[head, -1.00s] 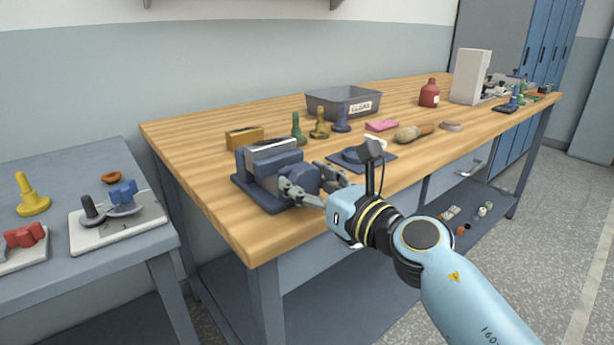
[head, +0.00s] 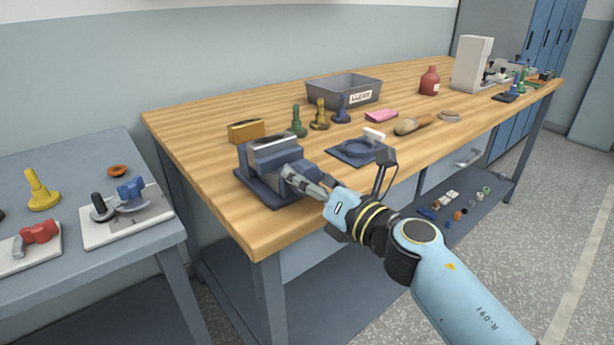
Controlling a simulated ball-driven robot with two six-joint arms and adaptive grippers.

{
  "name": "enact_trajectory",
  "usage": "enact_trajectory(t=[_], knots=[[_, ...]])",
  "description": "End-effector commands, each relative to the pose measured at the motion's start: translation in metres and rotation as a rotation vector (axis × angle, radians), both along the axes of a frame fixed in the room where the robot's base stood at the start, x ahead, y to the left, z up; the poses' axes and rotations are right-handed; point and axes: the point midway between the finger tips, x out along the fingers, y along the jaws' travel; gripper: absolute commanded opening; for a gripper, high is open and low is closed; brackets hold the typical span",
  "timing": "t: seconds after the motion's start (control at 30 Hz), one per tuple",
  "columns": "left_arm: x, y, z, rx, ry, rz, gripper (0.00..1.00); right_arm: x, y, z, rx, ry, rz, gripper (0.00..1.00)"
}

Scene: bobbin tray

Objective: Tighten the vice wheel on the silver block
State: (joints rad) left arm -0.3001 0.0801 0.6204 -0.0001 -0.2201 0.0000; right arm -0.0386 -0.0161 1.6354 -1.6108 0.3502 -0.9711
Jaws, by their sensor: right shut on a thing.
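The blue-grey vice (head: 262,185) stands near the left front corner of the wooden bench. The silver block (head: 272,141) sits upright between its jaws, with its top edge showing. My right gripper (head: 293,178) reaches in from the right to the vice's front side. Its fingers are close together, shut on the vice wheel, which they mostly hide. I cannot tell how far the wheel is turned, or whether a gap is left at the block. My left gripper is out of view.
Right of the vice lies a blue plate with a round recess (head: 356,149). Behind stand a brass-coloured box (head: 247,132), green, yellow and blue bobbin-like pieces, and a grey bin (head: 317,94). A lower side table (head: 72,165) stands left.

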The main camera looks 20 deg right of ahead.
Motion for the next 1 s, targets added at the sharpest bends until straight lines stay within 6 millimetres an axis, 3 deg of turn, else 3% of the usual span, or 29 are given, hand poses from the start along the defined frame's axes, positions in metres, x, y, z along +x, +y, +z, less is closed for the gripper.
enact_trajectory(t=[0.33, 0.37, 0.53, 0.83, 1.0], knots=[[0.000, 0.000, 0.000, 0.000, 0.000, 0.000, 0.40, 0.000, -0.001, 0.001, 0.005, 0.000, -0.002, 0.21], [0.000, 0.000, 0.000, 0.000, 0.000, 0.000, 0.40, 0.000, -0.001, 0.001, 0.005, 0.000, -0.002, 0.56], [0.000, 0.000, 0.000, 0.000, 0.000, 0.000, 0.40, 0.000, 0.000, 0.001, 0.003, -0.001, -0.001, 0.78], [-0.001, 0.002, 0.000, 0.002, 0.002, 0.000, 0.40, -0.002, -0.001, 0.000, 0.002, 0.000, -0.001, 0.78], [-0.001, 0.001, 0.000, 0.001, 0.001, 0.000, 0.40, -0.023, -0.009, 0.000, 0.000, 0.001, -0.002, 0.78]])
